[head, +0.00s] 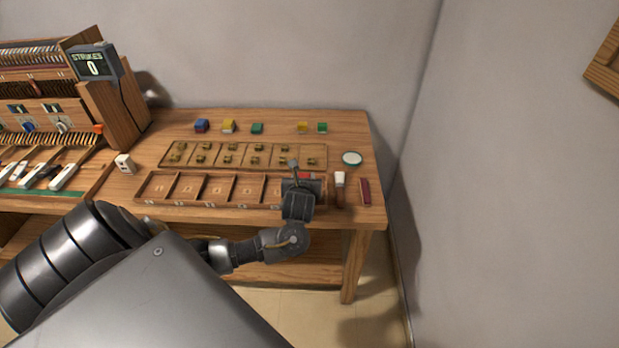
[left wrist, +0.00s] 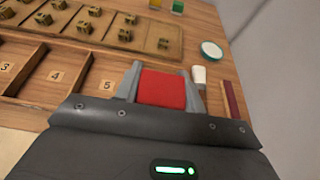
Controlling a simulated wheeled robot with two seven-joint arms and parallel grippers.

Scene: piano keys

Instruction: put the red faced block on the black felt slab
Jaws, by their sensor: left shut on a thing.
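My left gripper (head: 304,179) is over the right end of the numbered wooden tray (head: 236,204). It is shut on the red faced block (left wrist: 161,89), whose red side shows between the two grey fingers in the left wrist view. In the head view only a small red patch of the block (head: 304,175) shows past the gripper. I cannot tell whether the block touches the tray. I cannot make out a black felt slab in either view. My right gripper is not in view.
A white-tipped tool (head: 339,188) and a dark red strip (head: 365,191) lie right of the gripper. A round dish (head: 351,158) is behind them. A board with brass pieces (head: 180,153) lies behind the tray. Several coloured blocks, including a yellow one (head: 229,126), stand farther back.

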